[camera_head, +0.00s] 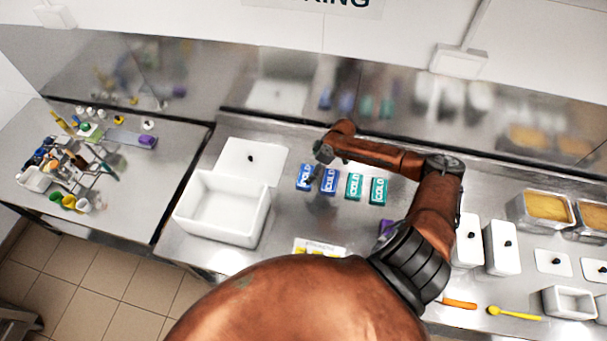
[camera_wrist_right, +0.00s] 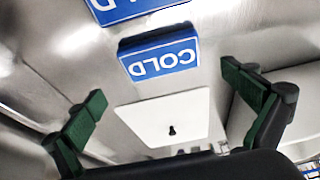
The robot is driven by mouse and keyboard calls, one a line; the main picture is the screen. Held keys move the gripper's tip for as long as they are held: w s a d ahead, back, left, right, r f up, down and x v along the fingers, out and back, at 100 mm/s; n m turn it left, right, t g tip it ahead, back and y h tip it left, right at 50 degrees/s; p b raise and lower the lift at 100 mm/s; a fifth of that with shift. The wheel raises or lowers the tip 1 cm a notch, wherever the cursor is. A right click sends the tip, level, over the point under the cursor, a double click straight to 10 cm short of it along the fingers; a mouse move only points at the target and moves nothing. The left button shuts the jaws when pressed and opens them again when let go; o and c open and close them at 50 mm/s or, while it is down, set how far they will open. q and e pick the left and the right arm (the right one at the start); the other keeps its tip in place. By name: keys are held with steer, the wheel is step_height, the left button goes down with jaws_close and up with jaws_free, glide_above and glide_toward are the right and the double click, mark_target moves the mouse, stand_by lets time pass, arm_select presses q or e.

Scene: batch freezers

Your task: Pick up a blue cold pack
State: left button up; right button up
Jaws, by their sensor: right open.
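Two blue cold packs lie side by side on the steel counter in the head view, the left blue pack (camera_head: 305,177) and the right blue pack (camera_head: 329,182). My right gripper (camera_head: 317,170) is above them, near the left pack, and hides part of it. In the right wrist view a blue pack (camera_wrist_right: 158,57) lies ahead between the lines of the two green-padded fingers, apart from them. The other blue pack (camera_wrist_right: 135,8) is cut by the top edge. The open right gripper (camera_wrist_right: 165,105) is empty. My left gripper is not in view.
Two green cold packs (camera_head: 366,188) lie just right of the blue ones. A white open box (camera_head: 225,205) and its white lid (camera_head: 250,160) are to the left. White containers (camera_head: 502,245) and food pans (camera_head: 545,208) stand at the right. A steel wall backs the counter.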

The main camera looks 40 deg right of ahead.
mark_target(306, 175)
steer(key=p+x, duration=0.1)
steer(key=x, duration=0.2)
steer(key=shift+s+f, duration=0.1)
steer(key=shift+f, duration=0.2)
steer(key=shift+a+f, duration=0.25)
steer(key=shift+f, duration=0.65)
steer(key=shift+w, duration=0.25)
steer(key=c, duration=1.1)
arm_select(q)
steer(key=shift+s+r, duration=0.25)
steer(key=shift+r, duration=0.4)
arm_select(e)
steer(key=shift+c, duration=0.3)
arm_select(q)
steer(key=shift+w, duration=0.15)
arm_select(e)
steer(key=shift+r, duration=0.15)
